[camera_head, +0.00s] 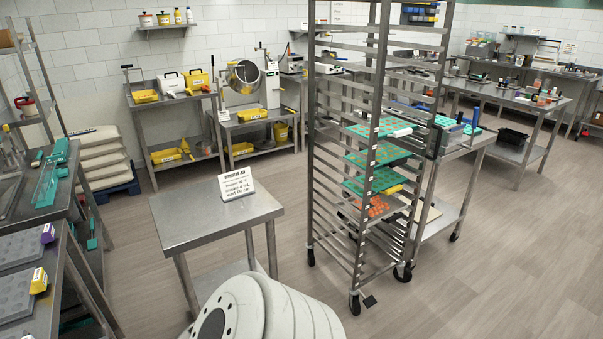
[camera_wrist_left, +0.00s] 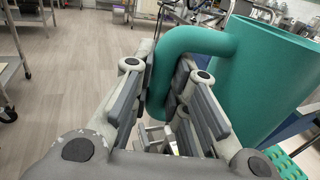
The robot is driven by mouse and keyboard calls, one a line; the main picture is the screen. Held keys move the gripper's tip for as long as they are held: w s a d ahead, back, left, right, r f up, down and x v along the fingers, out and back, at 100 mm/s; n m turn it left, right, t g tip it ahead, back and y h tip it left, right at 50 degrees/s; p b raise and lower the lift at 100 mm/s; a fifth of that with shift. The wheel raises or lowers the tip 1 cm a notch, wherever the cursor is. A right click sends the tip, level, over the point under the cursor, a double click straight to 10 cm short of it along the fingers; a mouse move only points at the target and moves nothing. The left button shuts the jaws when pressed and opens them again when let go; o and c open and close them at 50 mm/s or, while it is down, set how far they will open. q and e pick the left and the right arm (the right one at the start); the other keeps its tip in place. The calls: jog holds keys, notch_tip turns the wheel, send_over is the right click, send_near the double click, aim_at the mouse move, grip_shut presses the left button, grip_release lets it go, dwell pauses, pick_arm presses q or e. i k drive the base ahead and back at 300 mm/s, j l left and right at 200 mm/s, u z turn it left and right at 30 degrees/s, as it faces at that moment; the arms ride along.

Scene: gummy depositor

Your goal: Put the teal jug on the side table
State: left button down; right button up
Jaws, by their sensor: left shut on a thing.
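The teal jug (camera_wrist_left: 262,75) fills the right of the left wrist view, with its thick handle toward me. My left gripper (camera_wrist_left: 166,72) is shut on the handle, one finger on each side of it. The jug's base and contents cannot be seen, and the jug does not show in the head view. A small steel table (camera_head: 190,222) that fits the side table stands left of centre in the head view. Its top is bare except for a white sign (camera_head: 236,184) at its back right. My right gripper is in neither view.
A tall wheeled rack (camera_head: 368,120) with teal and orange trays stands right of the small table. A bench (camera_head: 55,215) with moulds runs along the left. Machines and yellow bins stand on tables at the back wall. Open floor (camera_head: 480,260) lies at the right.

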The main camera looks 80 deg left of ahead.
aim_at(195, 222)
jog(key=k+j+u, duration=0.15)
jog(key=k+u, duration=0.25)
jog(key=k, duration=0.2)
jog(key=u, duration=1.8)
jog(key=i+l+u, duration=0.15)
jog(key=i, duration=0.4)
jog(key=i+l+u, duration=0.15)
jog(key=i, duration=0.35)
jog(key=i+l+u, duration=0.1)
jog(key=i+l, duration=0.2)
jog(key=i, duration=0.2)
